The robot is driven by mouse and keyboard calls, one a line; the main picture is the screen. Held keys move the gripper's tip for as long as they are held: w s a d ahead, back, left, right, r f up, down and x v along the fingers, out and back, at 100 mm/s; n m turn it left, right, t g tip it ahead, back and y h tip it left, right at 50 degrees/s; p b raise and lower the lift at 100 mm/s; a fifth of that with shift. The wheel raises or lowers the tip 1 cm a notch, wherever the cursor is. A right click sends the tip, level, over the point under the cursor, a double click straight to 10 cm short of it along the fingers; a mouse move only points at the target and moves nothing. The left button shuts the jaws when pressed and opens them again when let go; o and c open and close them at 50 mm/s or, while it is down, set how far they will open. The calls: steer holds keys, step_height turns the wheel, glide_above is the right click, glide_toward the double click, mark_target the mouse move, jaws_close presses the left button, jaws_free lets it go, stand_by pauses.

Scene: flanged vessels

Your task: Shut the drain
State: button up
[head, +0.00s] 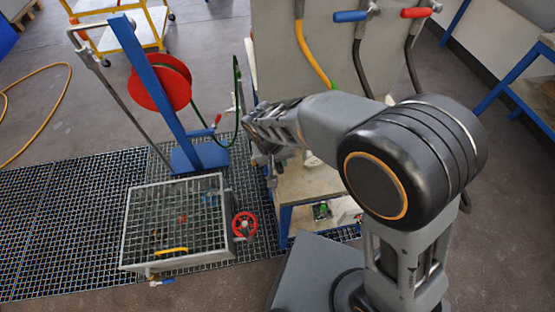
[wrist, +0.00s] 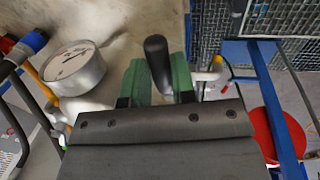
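In the wrist view, the two green fingers of my gripper (wrist: 160,82) stand on either side of an upright black handle (wrist: 156,52). Its rounded top reaches past the fingertips, and its lower end is hidden by the gripper body. I cannot tell whether the fingers press on it. In the head view my gripper (head: 268,165) is beside the bench, and the black handle cannot be made out there. A small valve with a blue lever (head: 162,282) sits low at the front of the grated tank (head: 233,245). I cannot tell which fitting is the drain.
A round gauge (wrist: 75,68) is left of the fingers. A red handwheel (head: 244,224) is on the tank's right side. A blue post carries a red hose reel (head: 160,83) behind the tank. Hoses with blue (head: 351,16) and red (head: 416,13) handles hang on the panel.

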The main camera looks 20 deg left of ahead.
steer(key=o, duration=0.4)
step_height(320, 180, up, 14)
steer(key=s+a, duration=0.1)
steer(key=a, duration=0.1)
steer(key=shift+s+f+b, duration=0.25)
steer(key=shift+s+b, duration=0.05)
steer(key=shift+s, duration=0.05)
steer(key=shift+a, duration=0.1)
stand_by(0.4)
steer(key=d+m+t+y, duration=0.1)
steer(key=d+m, duration=0.5)
steer(key=d, duration=2.7)
steer(key=shift+m+t+y, duration=0.3)
steer(key=shift+t+y, duration=0.1)
steer(key=shift+t, duration=0.5)
